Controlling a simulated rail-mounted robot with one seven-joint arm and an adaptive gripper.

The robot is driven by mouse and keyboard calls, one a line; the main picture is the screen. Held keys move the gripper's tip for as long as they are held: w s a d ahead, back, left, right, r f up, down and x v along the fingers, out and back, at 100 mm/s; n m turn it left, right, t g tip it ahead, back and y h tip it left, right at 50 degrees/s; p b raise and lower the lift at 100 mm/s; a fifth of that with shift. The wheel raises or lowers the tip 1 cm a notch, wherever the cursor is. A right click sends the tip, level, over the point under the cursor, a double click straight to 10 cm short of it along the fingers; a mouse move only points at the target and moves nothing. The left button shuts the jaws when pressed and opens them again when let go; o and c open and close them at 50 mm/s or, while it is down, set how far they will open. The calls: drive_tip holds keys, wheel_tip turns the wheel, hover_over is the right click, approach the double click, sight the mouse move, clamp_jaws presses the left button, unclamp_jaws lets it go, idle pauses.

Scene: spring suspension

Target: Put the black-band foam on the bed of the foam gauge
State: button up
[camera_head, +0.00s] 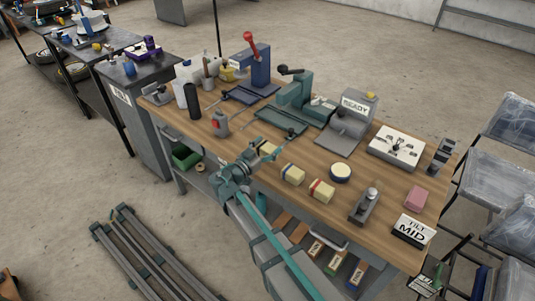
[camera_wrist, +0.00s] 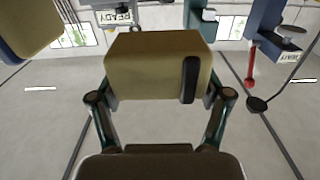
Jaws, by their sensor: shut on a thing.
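The black-band foam is a pale yellow block with one dark band; it fills the middle of the wrist view (camera_wrist: 150,68). In the head view the foam (camera_head: 267,149) shows small, at the near edge of the wooden table. My gripper (camera_head: 258,153) is shut on it, with one finger on each side in the wrist view (camera_wrist: 160,97). A grey device with a READY sign (camera_head: 356,106), seemingly the foam gauge, stands toward the table's far side. Its flat grey bed (camera_head: 338,136) looks empty and lies to the right of my gripper. The exact gap under the foam cannot be told.
A blue-band foam (camera_head: 292,174) and a red-band foam (camera_head: 321,191) sit just right of my gripper. A round tin (camera_head: 340,172) lies between them and a white panel (camera_head: 396,147). A teal press (camera_head: 292,100) stands left of the gauge. Some bare wood (camera_head: 290,150) shows before the gauge.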

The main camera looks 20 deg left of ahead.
sight(267, 154)
drive_tip(key=shift+f+b, duration=0.5)
drive_tip(key=shift+f, duration=1.6)
drive_tip(key=shift+f+b, duration=0.15)
drive_tip(key=shift+b, duration=0.2)
drive_tip(key=o, duration=0.9)
drive_tip(key=p, duration=0.3)
drive_tip(key=shift+r, duration=0.3)
drive_tip(key=b+v, duration=0.4)
drive_tip(key=v, duration=0.6)
drive_tip(key=shift+s+a+f, duration=0.3)
drive_tip(key=shift+s+f, duration=0.05)
